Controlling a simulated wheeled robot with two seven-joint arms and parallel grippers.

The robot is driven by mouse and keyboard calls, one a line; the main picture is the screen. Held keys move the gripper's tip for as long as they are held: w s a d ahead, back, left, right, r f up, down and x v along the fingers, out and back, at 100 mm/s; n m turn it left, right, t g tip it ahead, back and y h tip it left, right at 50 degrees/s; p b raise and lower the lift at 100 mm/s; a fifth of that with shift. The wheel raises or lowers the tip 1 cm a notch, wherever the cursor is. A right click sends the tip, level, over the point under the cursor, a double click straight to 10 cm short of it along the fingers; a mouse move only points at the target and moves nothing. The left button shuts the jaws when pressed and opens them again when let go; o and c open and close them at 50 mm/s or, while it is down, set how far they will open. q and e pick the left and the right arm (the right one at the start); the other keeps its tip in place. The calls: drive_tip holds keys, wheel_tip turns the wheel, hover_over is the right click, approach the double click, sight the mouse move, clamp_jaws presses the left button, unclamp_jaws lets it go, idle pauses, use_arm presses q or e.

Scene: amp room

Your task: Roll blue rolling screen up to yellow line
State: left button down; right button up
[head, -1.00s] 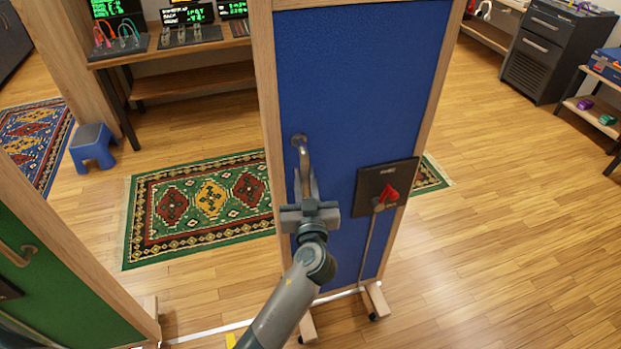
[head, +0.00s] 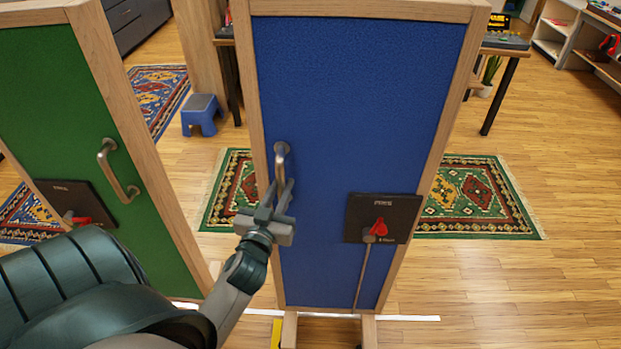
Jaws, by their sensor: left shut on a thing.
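The blue rolling screen (head: 355,110) stands upright in a wooden frame in the middle of the head view. My left gripper (head: 280,192) is shut on the lower part of the handle. A short piece of the yellow line (head: 277,334) shows on the floor by the screen's left foot; the rest is out of view or hidden. My right gripper is not in view.
A green screen (head: 50,110) with its own handle and red lever stands close on the left. A white line (head: 410,318) runs along the floor under the blue screen. A patterned green rug (head: 475,205) and a blue stool (head: 201,115) lie behind. Floor at right is clear.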

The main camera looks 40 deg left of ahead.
use_arm(q)
drive_tip(key=shift+s+a, duration=0.35)
drive_tip(key=shift+a, duration=0.2)
drive_tip(key=c, duration=1.8)
unclamp_jaws()
drive_tip(key=shift+a, duration=0.1)
drive_tip(key=shift+o, duration=0.8)
drive_tip(key=shift+s+a, duration=0.1)
